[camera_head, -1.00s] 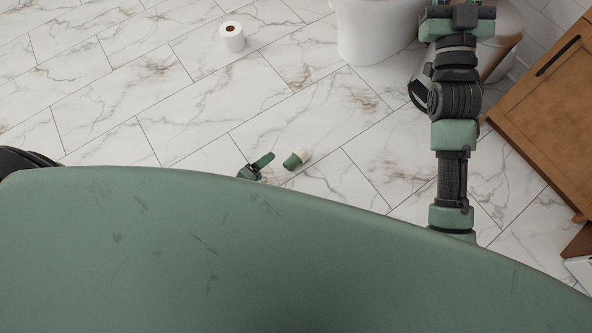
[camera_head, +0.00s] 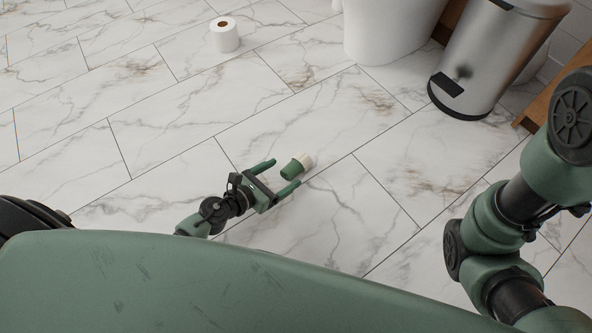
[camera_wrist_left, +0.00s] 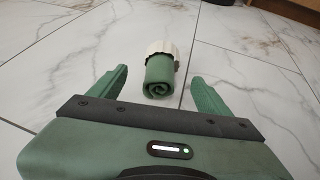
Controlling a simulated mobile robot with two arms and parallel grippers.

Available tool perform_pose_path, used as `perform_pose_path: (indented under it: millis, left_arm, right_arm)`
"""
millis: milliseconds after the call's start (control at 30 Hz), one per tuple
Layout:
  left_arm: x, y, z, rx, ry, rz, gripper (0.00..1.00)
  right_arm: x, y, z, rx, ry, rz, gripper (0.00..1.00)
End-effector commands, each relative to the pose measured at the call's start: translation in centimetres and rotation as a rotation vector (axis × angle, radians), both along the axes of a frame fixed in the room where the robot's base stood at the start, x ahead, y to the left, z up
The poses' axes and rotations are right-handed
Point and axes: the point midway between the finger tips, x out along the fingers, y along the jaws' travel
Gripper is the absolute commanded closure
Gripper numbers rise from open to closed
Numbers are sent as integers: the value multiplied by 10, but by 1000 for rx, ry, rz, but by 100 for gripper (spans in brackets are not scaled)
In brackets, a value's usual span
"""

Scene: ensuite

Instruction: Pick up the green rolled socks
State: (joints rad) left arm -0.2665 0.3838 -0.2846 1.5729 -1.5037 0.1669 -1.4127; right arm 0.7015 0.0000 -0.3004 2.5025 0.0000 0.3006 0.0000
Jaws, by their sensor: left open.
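The green rolled socks (camera_head: 292,169) lie on the marble floor, a green roll with a white ribbed cuff at the far end. In the left wrist view the socks (camera_wrist_left: 160,76) show their spiral end toward me, ahead of and between the two fingers. My left gripper (camera_head: 277,174) is open and low near the floor, with a finger to either side of the line to the socks. In the left wrist view the gripper (camera_wrist_left: 158,88) holds nothing. My right arm is at the right of the head view; its gripper is out of the picture.
A toilet paper roll (camera_head: 224,35) stands on the floor at the back. A white toilet (camera_head: 385,30) and a steel pedal bin (camera_head: 490,55) stand at the back right. A wooden cabinet edge (camera_head: 538,108) shows at the right. The floor around the socks is clear.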

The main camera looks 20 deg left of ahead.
Motion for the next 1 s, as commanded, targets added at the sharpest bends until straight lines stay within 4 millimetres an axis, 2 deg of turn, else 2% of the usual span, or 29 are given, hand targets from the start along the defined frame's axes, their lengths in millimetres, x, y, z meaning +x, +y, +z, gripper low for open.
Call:
perform_pose_path:
  millis: [400, 733, 767, 967, 1000]
  left_arm:
    - [47, -27, -19, -6, 0, 3, 22]
    - [53, -29, -21, -3, 3, 3, 22]
    - [53, -29, -21, -3, 3, 3, 27]
    - [53, -29, -21, -3, 3, 3, 83]
    - [53, -29, -21, -5, 2, 3, 87]
  right_arm:
    - [1, 0, -10, -1, 3, -1, 64]
    - [1, 0, -11, -1, 3, -1, 64]
    - [1, 0, -11, -1, 3, -1, 64]
    - [1, 0, -11, -1, 3, -1, 64]
    - [1, 0, -11, -1, 3, -1, 64]
